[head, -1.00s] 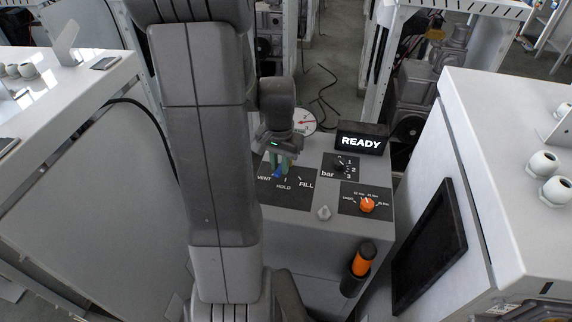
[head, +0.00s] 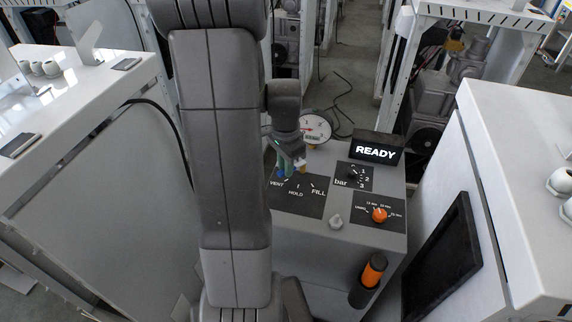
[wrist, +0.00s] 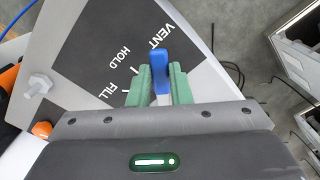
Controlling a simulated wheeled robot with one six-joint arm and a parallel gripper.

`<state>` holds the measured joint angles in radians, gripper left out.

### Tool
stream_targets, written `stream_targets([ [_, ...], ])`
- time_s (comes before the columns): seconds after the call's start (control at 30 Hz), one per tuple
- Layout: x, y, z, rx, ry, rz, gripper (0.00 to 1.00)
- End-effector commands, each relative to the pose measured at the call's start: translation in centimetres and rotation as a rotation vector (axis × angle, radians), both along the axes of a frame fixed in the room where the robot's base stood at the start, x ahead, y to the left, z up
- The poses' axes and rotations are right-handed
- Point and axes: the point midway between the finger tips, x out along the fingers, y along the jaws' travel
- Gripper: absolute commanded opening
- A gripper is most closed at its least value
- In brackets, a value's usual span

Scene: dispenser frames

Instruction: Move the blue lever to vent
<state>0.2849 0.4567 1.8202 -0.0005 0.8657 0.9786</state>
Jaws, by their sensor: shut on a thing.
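The blue lever (wrist: 157,58) stands up from a dark label plate marked VENT, HOLD and FILL (head: 309,207). In the wrist view its blue end is beside the word VENT, away from HOLD and FILL. My gripper (wrist: 160,84) has green fingertips, one on each side of the lever, and is shut on it. In the head view my gripper (head: 289,164) is over the VENT end of the plate. Only a little blue of the lever shows there, and its base is hidden.
A lit READY display (head: 376,151), a round gauge (head: 314,128), a black bar selector (head: 353,175) and an orange knob (head: 380,215) share the grey console top. An orange-and-black handle (head: 369,275) is on the console front. White cabinets stand close on both sides.

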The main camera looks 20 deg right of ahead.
Motion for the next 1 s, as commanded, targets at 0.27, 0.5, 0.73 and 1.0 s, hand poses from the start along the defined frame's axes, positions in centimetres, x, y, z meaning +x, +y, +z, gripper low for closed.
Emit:
stream_targets([
  [0.27,0.2,-0.1,0.1,-0.002,-0.006,-0.002,0.0],
  [0.5,0.1,0.0,0.1,-0.001,-0.003,-0.001,0.4],
  [0.73,0.1,0.0,0.4,-0.001,-0.003,0.0,0.4],
  [1.0,0.2,-0.1,5.1,-0.002,-0.009,0.0,0.4],
])
